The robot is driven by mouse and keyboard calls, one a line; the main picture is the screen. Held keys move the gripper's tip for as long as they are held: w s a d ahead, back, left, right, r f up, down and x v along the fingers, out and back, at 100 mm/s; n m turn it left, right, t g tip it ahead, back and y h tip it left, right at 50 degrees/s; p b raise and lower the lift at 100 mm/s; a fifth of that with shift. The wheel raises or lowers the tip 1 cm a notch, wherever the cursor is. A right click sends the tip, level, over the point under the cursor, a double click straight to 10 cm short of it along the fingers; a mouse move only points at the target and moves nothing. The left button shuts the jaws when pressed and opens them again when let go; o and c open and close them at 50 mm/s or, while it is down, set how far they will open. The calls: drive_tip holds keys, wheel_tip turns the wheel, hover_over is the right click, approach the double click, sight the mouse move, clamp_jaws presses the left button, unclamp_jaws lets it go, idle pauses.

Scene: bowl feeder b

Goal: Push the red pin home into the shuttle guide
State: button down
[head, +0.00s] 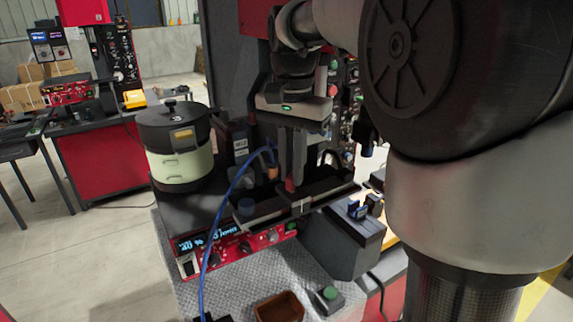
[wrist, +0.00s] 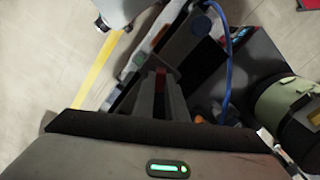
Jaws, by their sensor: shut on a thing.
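My gripper (head: 291,178) points down over the feeder and is shut on the red pin (head: 290,186). The pin shows as a small red piece at the fingertips, and also between the finger ends in the wrist view (wrist: 161,71). The dark long rail below, which looks like the shuttle guide (head: 325,193), runs from lower left to upper right. The pin's lower end is at or just above this rail; the fingers and rail edge hide whether it is in a hole. The rail also shows in the wrist view (wrist: 188,48).
A pot-like bowl feeder (head: 178,165) stands left of the rail. A blue hose (head: 228,195) arcs down close to my gripper. A red control box (head: 240,248) is in front, with a brown tray (head: 278,306) and a green button (head: 329,293) nearer.

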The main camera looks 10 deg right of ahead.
drive_tip(key=shift+f, duration=0.4)
idle(1.4)
drive_tip(key=c, duration=1.7)
unclamp_jaws()
drive_tip(key=shift+r, duration=0.1)
wheel_tip(320, 180, up, 16)
drive_tip(key=p, duration=0.2)
drive_tip(key=s+f+n+t, duration=0.2)
drive_tip(key=s+f, duration=0.3)
drive_tip(key=s, duration=0.1)
drive_tip(key=s+f+n+t, duration=0.1)
drive_tip(key=s+f+n, duration=0.2)
drive_tip(key=s+f, duration=0.3)
drive_tip(key=s+f+n+t, duration=0.2)
drive_tip(key=s+f+n, duration=0.1)
drive_tip(key=s+f, duration=0.3)
drive_tip(key=shift+s+t, duration=0.15)
drive_tip(key=shift+t, duration=0.15)
